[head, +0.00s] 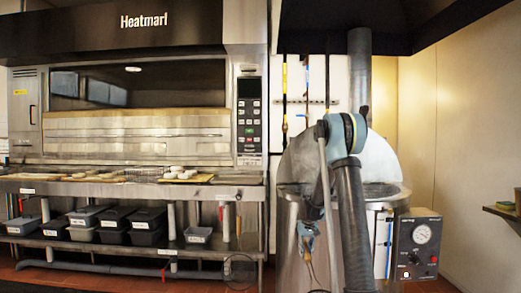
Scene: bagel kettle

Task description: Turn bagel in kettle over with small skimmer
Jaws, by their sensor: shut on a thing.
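The kettle (285,240) is a large round metal vessel right of centre, with its domed lid (378,160) raised behind it. My arm stands in front of it and covers much of its middle. My gripper (307,236) appears small and bluish at the kettle's front, left of my arm, below the rim in the picture. It is shut on a thin thing with a brownish end (312,272), perhaps the small skimmer, but too small to be sure. The skimmer's head cannot be made out. The bagel is not visible; the inside of the kettle is hidden.
A control box (416,244) with a dial sits at the kettle's right. Long-handled tools (285,95) hang on the wall behind. At left is a large oven (130,135) with a steel shelf, pale dough pieces (180,172) on a board, and dark bins (145,223) below.

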